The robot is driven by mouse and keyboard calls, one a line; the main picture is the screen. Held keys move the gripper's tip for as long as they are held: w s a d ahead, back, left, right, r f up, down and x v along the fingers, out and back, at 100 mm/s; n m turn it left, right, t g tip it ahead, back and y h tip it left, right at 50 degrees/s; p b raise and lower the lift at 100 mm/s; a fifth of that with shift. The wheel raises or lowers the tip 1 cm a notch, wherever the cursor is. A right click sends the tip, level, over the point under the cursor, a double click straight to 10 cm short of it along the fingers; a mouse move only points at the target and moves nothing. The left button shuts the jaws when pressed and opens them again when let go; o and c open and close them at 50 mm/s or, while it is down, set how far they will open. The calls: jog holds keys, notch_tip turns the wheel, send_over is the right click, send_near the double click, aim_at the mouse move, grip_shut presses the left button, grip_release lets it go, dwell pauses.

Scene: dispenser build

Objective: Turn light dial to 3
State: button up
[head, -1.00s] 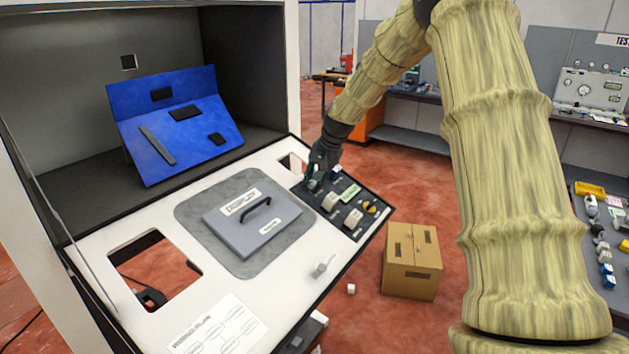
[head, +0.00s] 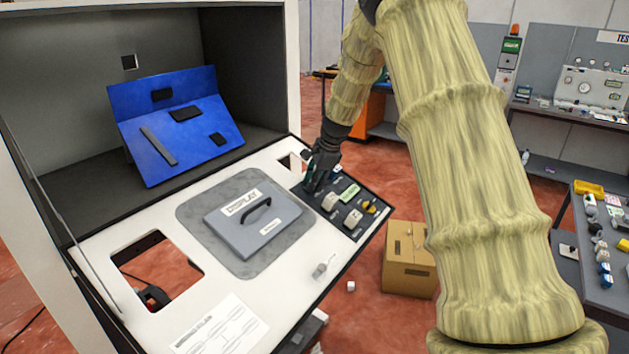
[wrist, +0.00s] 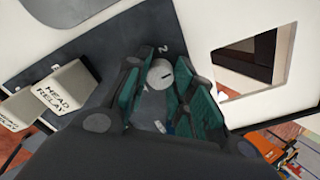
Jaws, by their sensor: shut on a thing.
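The light dial (wrist: 160,75) is a round grey knob with a short dark mark on its face. It sits between the teal fingers of my gripper (wrist: 158,82) in the wrist view, and the gripper is shut on it. A numeral 2 shows just beyond the dial; other markings beside it are partly hidden, so I cannot read the full scale or tell the exact setting. In the head view my gripper (head: 314,178) is down at the far left corner of the dark control panel (head: 335,217) and hides the dial there.
The head view shows a grey DISPLAY lid (head: 252,222) with a black handle, a blue panel (head: 180,140) behind, and a cardboard box (head: 408,275) on the floor.

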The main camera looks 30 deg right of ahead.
jog(key=shift+m, duration=0.6)
jog(key=o, duration=1)
jog(key=shift+o, duration=0.2)
jog(key=shift+r, duration=0.1)
jog(key=v, duration=1.2)
jog(key=shift+d, duration=0.1)
